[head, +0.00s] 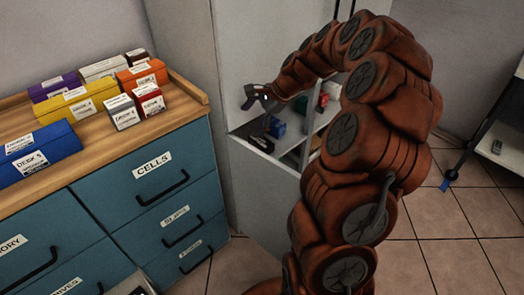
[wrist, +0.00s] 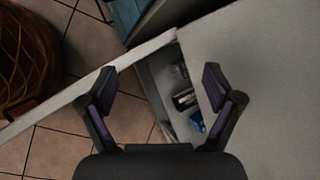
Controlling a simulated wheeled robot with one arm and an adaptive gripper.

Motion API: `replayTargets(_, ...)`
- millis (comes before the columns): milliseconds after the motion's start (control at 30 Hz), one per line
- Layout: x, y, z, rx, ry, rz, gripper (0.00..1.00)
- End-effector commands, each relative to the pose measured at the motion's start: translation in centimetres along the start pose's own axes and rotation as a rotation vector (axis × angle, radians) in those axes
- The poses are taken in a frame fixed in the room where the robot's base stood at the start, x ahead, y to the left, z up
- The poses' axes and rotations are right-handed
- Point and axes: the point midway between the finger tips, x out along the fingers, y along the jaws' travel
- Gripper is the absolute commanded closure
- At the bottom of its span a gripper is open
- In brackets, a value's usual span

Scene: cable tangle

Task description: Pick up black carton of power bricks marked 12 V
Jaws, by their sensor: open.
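No carton with a readable 12 V mark shows in either view. A small dark item with a white label (wrist: 184,101) lies inside the grey cabinet (wrist: 157,92) in the wrist view, between my fingers in the picture; its print is too small to read. My gripper (head: 257,97) is open and empty in front of the cabinet in the head view. Its two spread fingers also show in the wrist view (wrist: 159,88). My arm hides part of the cabinet's inside.
A blue item (head: 277,127) and a red item (head: 322,101) sit in the cabinet. A wooden-topped blue drawer unit (head: 160,185) stands left, bearing several labelled cartons, including a blue one (head: 38,150) and a yellow one (head: 78,103). Tiled floor (head: 465,220) is open at right.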

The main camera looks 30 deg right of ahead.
Motion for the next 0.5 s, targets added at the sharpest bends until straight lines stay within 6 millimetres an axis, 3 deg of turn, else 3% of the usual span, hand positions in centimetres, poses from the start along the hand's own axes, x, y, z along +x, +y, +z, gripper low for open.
replayTargets(33,1.0,-0.2,-2.8,0.068,0.002,-0.029,0.1)
replayTargets(100,1.6,-0.8,-5.6,0.155,0.003,-0.067,0.1)
replayTargets(500,5.7,-2.2,-19.6,0.586,-0.023,-0.256,0.1)
